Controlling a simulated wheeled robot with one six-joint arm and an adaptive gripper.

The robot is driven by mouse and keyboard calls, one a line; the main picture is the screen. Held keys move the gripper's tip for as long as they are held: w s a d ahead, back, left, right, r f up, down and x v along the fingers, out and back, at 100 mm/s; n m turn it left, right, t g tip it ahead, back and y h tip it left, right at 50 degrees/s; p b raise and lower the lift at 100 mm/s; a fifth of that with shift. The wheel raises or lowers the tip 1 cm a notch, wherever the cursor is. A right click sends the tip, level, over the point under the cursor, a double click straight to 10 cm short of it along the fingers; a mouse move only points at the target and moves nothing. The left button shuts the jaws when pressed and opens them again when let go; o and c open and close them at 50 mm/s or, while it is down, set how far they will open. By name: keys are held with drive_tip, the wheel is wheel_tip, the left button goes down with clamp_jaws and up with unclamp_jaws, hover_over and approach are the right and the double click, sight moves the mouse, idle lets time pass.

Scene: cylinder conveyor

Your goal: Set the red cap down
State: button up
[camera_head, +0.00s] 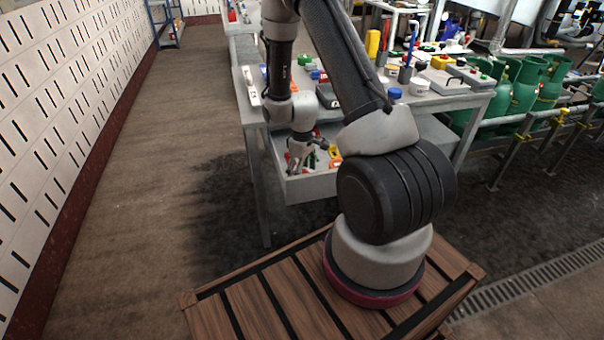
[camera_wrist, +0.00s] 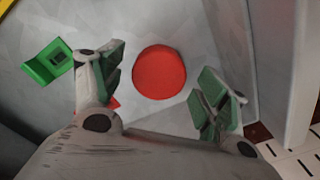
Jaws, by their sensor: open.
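The red cap (camera_wrist: 159,72) is a round red disc in the wrist view. It lies on the pale grey floor of the open drawer (camera_wrist: 205,35). My gripper (camera_wrist: 155,85) is open, with its green-padded fingers on either side of the cap and a gap visible at both sides. In the head view my gripper (camera_head: 301,160) reaches down into the drawer (camera_head: 312,188) below the workbench top. The cap cannot be clearly made out in the head view.
A green part (camera_wrist: 47,62) lies left of the fingers. A drawer wall (camera_wrist: 285,60) stands close on the right. Orange items (camera_head: 335,156) lie in the drawer. The workbench (camera_head: 450,101) above carries many tools and containers.

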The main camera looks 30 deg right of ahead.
wheel_tip(320, 180, up, 24)
drive_tip(key=s+a+m+t, duration=0.1)
drive_tip(key=s, duration=0.2)
drive_tip(key=s+a+r+m+t, duration=0.3)
drive_tip(key=s+r+m, duration=0.1)
drive_tip(key=s+r, duration=1.2)
drive_tip(key=s, duration=0.4)
drive_tip(key=shift+s+a+r+m, duration=0.15)
drive_tip(key=shift+r+m, duration=0.1)
drive_tip(key=shift+m, duration=0.15)
